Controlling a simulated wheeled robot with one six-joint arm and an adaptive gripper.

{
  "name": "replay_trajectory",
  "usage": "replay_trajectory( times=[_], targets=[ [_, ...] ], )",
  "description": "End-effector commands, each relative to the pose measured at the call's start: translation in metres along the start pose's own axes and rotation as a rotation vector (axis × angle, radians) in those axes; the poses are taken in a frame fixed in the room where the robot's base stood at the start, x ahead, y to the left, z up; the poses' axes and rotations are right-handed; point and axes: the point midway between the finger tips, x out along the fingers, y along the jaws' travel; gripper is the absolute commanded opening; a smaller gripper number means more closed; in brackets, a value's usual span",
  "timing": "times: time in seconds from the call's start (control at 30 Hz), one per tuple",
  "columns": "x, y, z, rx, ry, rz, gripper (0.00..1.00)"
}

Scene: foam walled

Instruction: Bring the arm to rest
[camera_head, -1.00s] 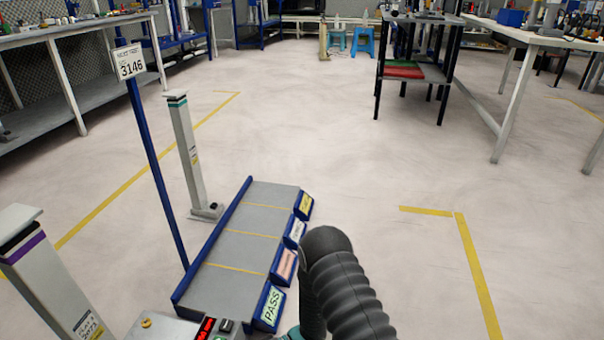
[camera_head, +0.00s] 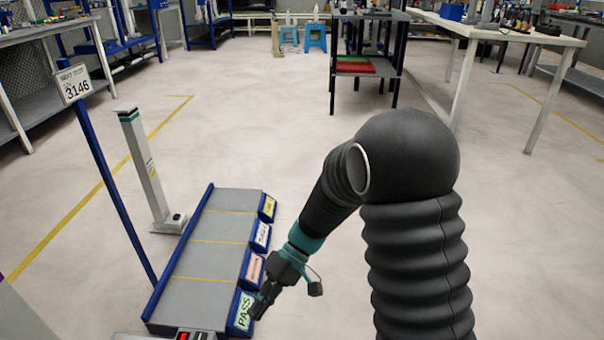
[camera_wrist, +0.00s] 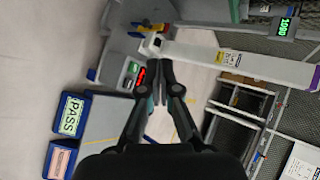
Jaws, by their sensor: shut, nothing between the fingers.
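My gripper (camera_head: 264,303) is at the lower middle of the head view, in front of the near end of the grey sloped rack, over or beside its PASS label. My black sleeved arm bends down to it from the right. In the wrist view my gripper (camera_wrist: 159,65) has its fingertips together, with nothing between them. Behind the fingertips there is a small panel with a red display (camera_wrist: 140,76). I cannot tell from the views whether the gripper touches the rack.
The rack (camera_head: 208,262) has blue edges and several labels. A dark shelf stand (camera_head: 367,68) and white table (camera_head: 490,30) are farther back. The middle floor is clear.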

Motion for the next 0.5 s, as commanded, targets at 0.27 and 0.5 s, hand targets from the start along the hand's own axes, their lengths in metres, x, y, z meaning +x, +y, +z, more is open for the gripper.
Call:
replay_trajectory(
  times=[0.27, 0.5],
  targets=[
    [-0.072, -0.031, 0.052, 0.069, 0.108, 0.243, 0.0],
    [-0.124, -0.049, 0.101, 0.144, 0.242, 0.448, 0.0]
  ],
)
